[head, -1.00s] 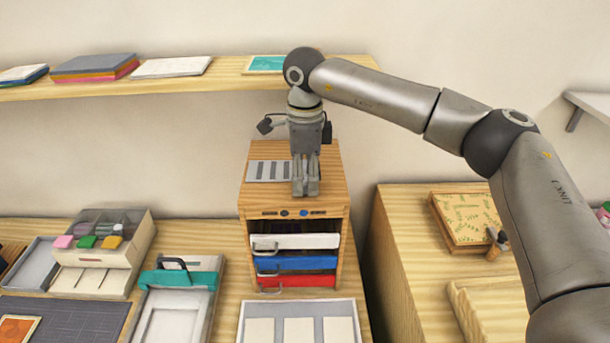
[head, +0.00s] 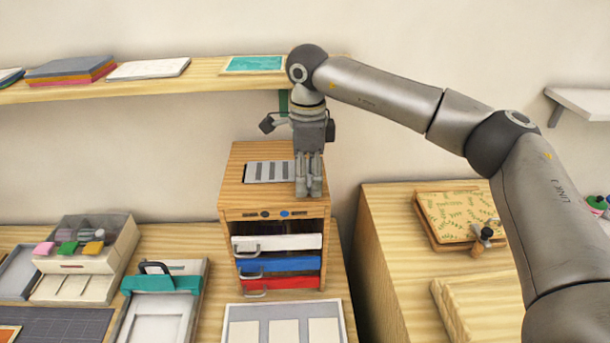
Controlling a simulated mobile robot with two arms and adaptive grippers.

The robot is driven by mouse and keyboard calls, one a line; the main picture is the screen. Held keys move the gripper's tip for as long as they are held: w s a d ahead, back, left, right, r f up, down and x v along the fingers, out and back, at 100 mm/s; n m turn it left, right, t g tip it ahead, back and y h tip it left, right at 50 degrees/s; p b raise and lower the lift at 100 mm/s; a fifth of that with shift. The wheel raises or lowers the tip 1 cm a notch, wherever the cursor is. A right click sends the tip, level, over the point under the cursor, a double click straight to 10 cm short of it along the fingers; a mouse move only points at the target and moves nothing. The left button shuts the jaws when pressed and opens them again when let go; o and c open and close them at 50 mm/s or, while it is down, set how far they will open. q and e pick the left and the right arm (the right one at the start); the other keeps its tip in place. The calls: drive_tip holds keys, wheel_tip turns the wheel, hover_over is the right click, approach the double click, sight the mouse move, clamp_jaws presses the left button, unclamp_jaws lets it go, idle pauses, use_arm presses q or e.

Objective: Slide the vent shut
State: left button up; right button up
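The vent (head: 269,171) is a grey slotted plate on top of a wooden cabinet (head: 232,194), with several dark slots showing. My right gripper (head: 309,193) points down over the right part of the cabinet top, at the right end of the vent. Its fingers look close together, with at most a thin gap between them, and they hide the right end of the vent. I cannot tell whether the fingertips touch the vent or the cabinet top. My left gripper is not in view.
The cabinet front has white (head: 285,242), blue (head: 290,264) and red (head: 292,281) drawers with handles. A shelf (head: 210,80) runs behind and above. A small organiser (head: 84,264) and a teal-clamped frame (head: 163,283) stand to the left. A wooden side table (head: 385,225) is at the right.

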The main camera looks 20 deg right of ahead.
drive_tip(key=shift+d, duration=0.15)
drive_tip(key=shift+a, duration=0.2)
drive_tip(key=shift+r, duration=0.3)
wheel_tip(320, 180, up, 11)
drive_tip(key=shift+d+r, duration=0.15)
drive_tip(key=shift+r, duration=0.05)
idle(0.3)
